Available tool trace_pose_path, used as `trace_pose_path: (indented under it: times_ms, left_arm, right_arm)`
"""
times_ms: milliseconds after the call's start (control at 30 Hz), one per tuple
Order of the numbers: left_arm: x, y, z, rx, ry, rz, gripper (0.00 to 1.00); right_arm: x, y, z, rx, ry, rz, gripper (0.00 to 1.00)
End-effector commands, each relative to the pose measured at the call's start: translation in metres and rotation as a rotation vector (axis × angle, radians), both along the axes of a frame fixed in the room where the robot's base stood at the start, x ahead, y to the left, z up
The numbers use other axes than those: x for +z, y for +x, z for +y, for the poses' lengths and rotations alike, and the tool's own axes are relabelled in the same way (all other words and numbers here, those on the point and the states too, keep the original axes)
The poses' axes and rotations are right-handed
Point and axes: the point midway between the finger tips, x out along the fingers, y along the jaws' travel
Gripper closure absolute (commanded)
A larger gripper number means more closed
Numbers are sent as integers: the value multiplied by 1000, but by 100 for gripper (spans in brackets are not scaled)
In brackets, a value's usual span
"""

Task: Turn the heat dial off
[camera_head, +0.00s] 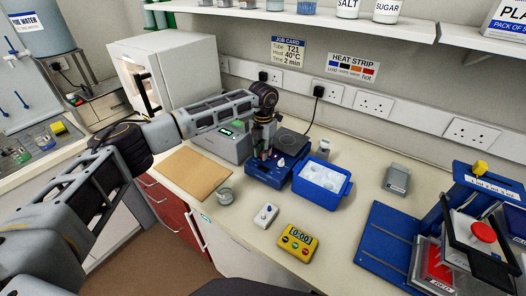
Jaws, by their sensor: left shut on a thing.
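A blue hotplate unit (262,178) with a dark round plate (292,141) stands near the middle of the bench. A white knob (281,162) shows on its front part. My left gripper (262,153) points down onto the front part, to the left of that white knob. Its fingers are shut at the unit's surface, on what seems to be a dial, which they hide. I cannot read the dial's setting or label. My right gripper is not in view.
A blue tub with white contents (350,187) stands right beside the unit. A grey box with a display (222,147) is behind left. A brown board (193,174), a glass beaker (225,196), a white switch box (266,215) and a yellow timer (298,242) lie in front.

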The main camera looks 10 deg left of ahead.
Motion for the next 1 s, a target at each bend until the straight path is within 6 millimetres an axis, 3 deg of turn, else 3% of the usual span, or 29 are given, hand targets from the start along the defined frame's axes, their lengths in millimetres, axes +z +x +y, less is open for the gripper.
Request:
trace_pose_path:
  times_ms: [367,400,567,800,1000]
  left_arm:
    - [2,1,0,7,-1,-4,100]
    - [2,1,0,7,-1,-4,77]
    - [1,1,0,7,-1,-3,57]
    - [0,0,0,6,0,-1,56]
    - [3,0,0,5,-1,-2,56]
  right_arm:
    - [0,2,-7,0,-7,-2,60]
    - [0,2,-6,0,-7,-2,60]
    - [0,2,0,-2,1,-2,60]
    - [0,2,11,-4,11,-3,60]
    - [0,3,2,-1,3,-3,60]
